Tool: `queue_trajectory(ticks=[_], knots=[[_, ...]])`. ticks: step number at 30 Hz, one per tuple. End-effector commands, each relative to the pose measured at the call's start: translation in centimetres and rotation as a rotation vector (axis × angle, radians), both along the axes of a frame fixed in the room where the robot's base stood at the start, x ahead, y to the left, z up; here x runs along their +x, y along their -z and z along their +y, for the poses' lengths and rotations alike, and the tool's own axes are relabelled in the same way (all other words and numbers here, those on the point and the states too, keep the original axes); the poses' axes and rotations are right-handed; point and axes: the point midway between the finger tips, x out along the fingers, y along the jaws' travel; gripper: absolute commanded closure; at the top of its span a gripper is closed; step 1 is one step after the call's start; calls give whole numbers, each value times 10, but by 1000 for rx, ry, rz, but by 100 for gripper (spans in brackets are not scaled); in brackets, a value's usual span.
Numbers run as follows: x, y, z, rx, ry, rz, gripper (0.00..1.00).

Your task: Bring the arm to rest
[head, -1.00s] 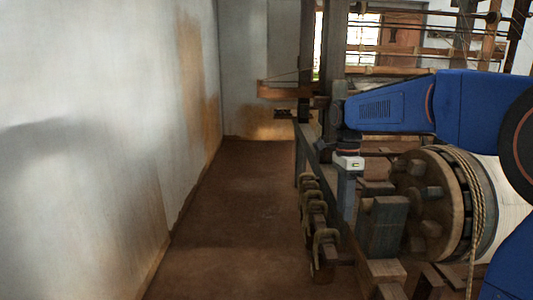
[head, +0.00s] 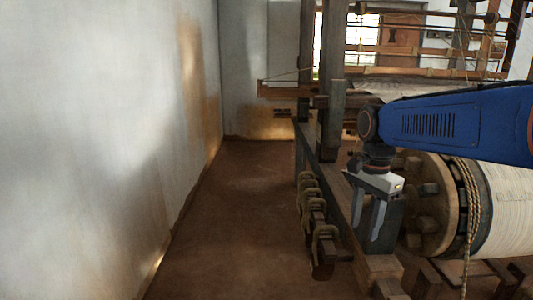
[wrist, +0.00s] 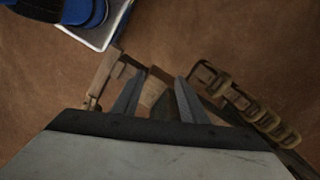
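My gripper (head: 367,228) hangs at the end of my blue arm on the right side of the head view, its two grey fingers pointing down. The fingers are apart with nothing between them. It hangs in front of a dark wooden post, beside the loom's pegged wooden wheel (head: 425,222). In the wrist view my gripper (wrist: 160,77) also shows two spread fingers, with loom timber and brown floor below them. I cannot tell the exact gap between the fingertips and the timber.
A roller wound with pale threads (head: 503,210) and a hanging rope (head: 470,215) are right of my gripper. Rope-wrapped pegs (head: 312,208) line the loom's left side. The brown floor (head: 235,220) between the loom and the white wall (head: 100,140) is clear.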

Motion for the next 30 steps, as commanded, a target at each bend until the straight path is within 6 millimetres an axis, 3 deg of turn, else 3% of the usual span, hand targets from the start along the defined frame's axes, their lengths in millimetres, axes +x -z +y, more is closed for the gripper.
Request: queue_trajectory(ticks=[1, 8, 18, 24, 30], knots=[[-14, 1, -4, 2, -56, -28, 61], [-67, 13, -18, -14, -347, -146, 61], [-139, 47, -34, -106, -776, -306, 61], [-170, 71, -39, -184, -990, -370, 61], [-183, 84, -42, -228, -1097, -398, 61]])
